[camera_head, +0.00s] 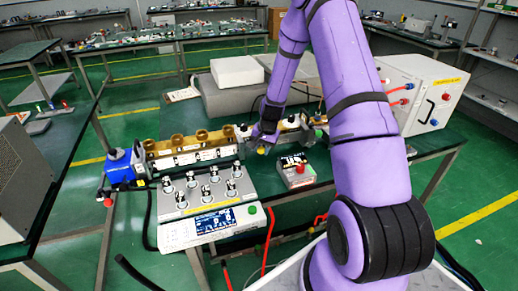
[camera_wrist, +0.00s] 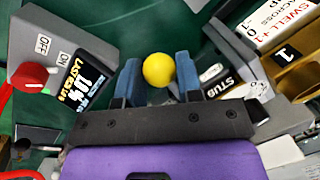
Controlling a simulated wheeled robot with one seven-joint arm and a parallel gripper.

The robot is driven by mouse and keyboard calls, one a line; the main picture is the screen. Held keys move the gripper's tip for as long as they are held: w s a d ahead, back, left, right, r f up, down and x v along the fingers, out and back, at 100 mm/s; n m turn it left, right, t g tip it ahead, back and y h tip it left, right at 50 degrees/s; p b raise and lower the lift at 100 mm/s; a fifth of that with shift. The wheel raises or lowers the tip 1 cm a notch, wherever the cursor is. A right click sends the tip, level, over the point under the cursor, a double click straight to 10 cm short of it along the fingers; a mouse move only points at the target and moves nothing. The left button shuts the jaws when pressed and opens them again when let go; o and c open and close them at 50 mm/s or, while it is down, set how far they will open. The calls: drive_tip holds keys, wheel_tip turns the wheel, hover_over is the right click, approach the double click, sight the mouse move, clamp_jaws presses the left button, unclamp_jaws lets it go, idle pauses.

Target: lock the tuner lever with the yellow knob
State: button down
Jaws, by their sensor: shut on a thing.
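The yellow knob (camera_wrist: 158,70) is a round ball between the two blue fingers of my gripper (camera_wrist: 158,62) in the wrist view. The fingers are shut on it, one on each side. In the head view my gripper (camera_head: 262,142) reaches down to the bench, and a small part of the yellow knob (camera_head: 263,150) shows below it. The lever under the knob is hidden by my gripper, so its angle cannot be told. A part labelled STUB (camera_wrist: 222,88) lies just right of the fingers in the wrist view.
A meter box (camera_head: 296,172) with a red knob stands close to the right of my gripper; its red knob (camera_wrist: 32,76) shows at left in the wrist view. A brass-topped assembly (camera_head: 190,152) and a panel of several switches (camera_head: 210,192) lie left. A white cabinet (camera_head: 425,95) stands right.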

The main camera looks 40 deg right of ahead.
drive_tip(key=shift+s+d+n+g+y, duration=0.15)
drive_tip(key=shift+d+n+g, duration=0.1)
drive_tip(key=shift+d+n, duration=1.05)
drive_tip(key=shift+s+d+n+g+y, duration=0.1)
drive_tip(key=shift+d+n+g, duration=0.4)
drive_tip(key=shift+n, duration=1.35)
drive_tip(key=shift+s+d+n+g+y, duration=0.1)
drive_tip(key=shift+s+d+n+y, duration=0.05)
drive_tip(key=shift+d+n, duration=1.2)
drive_tip(key=shift+a+n, duration=0.1)
drive_tip(key=shift+n, duration=0.2)
drive_tip(key=c, duration=0.8)
unclamp_jaws()
drive_tip(key=shift+r, duration=0.1)
drive_tip(key=r, duration=0.3)
drive_tip(key=d+r, duration=0.1)
drive_tip(key=r, duration=0.3)
drive_tip(key=d+r, duration=0.1)
drive_tip(key=r, duration=0.2)
drive_tip(key=shift+r, duration=0.25)
